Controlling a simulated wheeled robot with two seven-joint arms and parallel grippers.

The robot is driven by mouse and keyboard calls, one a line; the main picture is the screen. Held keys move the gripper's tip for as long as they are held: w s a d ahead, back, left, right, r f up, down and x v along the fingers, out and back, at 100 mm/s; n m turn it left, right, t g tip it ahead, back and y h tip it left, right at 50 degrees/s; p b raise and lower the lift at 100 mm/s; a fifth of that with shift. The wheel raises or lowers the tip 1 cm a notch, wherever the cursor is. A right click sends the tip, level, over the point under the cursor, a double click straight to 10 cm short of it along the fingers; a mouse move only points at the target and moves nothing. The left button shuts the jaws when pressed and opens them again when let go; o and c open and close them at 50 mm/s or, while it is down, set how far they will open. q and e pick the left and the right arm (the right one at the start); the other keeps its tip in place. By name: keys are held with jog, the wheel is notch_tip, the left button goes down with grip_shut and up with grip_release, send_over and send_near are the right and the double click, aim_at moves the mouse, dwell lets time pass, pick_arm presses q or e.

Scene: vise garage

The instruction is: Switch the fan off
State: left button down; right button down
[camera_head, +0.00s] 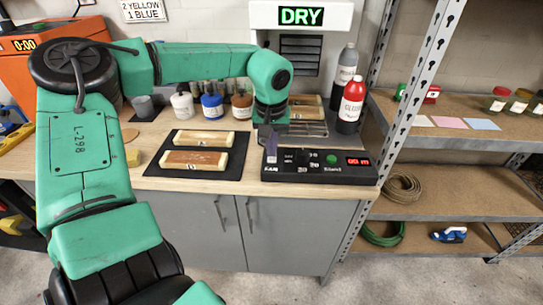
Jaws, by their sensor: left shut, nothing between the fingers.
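A black control panel (345,176) lies at the right front of the workbench. It has a dark knob, a green button (331,158), a red display (357,161) and small white labels; the one at its left end seems to read FAN. My left gripper (271,153) is shut and empty, pointing down at the panel's left end. It hides part of that end, and I cannot tell whether it touches a switch there. A white hood (345,18) with a lit DRY sign stands behind the panel. My right gripper is out of view.
A red bottle (351,105) and a grey bottle (344,72) stand behind the panel. A black mat (234,165) with two wooden blocks lies left of it. Small paint jars (212,107) stand behind. A metal shelf post (410,95) rises close on the right.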

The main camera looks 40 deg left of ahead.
aim_at(272, 160)
pick_arm(q)
jog(key=shift+f+b, duration=0.5)
jog(key=shift+f, duration=0.15)
notch_tip(272, 160, up, 7)
jog(key=p, duration=0.5)
jog(key=shift+r, duration=0.1)
dwell(0.6)
